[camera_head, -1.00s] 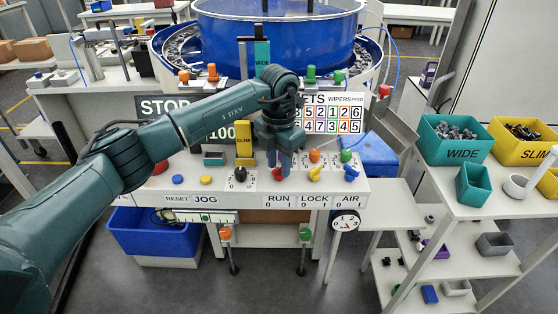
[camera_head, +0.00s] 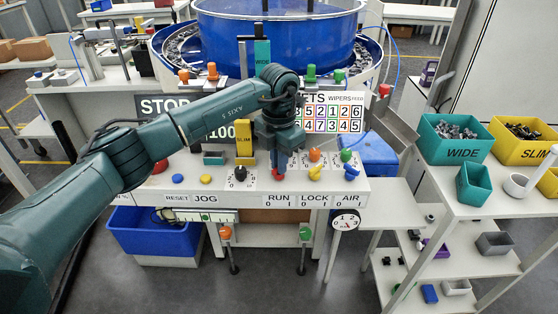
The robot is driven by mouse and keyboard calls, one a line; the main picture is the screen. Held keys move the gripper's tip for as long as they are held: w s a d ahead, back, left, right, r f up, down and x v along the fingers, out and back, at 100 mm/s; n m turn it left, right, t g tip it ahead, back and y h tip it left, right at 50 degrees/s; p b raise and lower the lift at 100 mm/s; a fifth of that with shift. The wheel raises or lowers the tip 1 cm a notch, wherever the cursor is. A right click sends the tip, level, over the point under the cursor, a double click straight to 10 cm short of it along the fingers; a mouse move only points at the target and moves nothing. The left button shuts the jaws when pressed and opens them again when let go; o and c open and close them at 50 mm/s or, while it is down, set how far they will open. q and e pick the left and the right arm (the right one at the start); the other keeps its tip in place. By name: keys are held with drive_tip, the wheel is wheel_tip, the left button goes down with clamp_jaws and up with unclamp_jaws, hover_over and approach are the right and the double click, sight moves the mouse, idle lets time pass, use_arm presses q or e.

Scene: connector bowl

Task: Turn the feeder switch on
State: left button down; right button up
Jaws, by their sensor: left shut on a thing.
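The control panel (camera_head: 215,192) carries a red switch knob (camera_head: 277,175) above the label RUN, with 0 and 1 marks. My left gripper (camera_head: 280,166) points down over this knob and is shut on its upper part. The fingers partly hide the knob, so I cannot tell exactly which way it is turned. The display (camera_head: 150,106) behind the arm reads STOP, with 100 partly visible below. My right gripper is not in view.
Beside the red knob are a black dial (camera_head: 240,174), a yellow LOCK knob (camera_head: 315,173) and a blue AIR knob (camera_head: 351,173). An orange knob (camera_head: 315,155) and a green knob (camera_head: 346,156) stand just behind. The blue feeder bowl (camera_head: 280,40) is at the back.

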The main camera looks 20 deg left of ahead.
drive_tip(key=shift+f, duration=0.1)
use_arm(q)
drive_tip(key=m+b, duration=0.2)
drive_tip(key=m, duration=0.3)
drive_tip(key=shift+m, duration=0.4)
drive_tip(key=m+b, duration=0.1)
drive_tip(key=m, duration=0.2)
drive_tip(key=shift+m, duration=0.4)
drive_tip(key=m, duration=0.2)
drive_tip(key=shift+m, duration=0.3)
drive_tip(key=m+b, duration=0.1)
drive_tip(key=m, duration=0.2)
drive_tip(key=shift+m, duration=1.1)
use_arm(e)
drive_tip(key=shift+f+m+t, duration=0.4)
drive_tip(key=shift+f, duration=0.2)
use_arm(q)
drive_tip(key=shift+m, duration=0.3)
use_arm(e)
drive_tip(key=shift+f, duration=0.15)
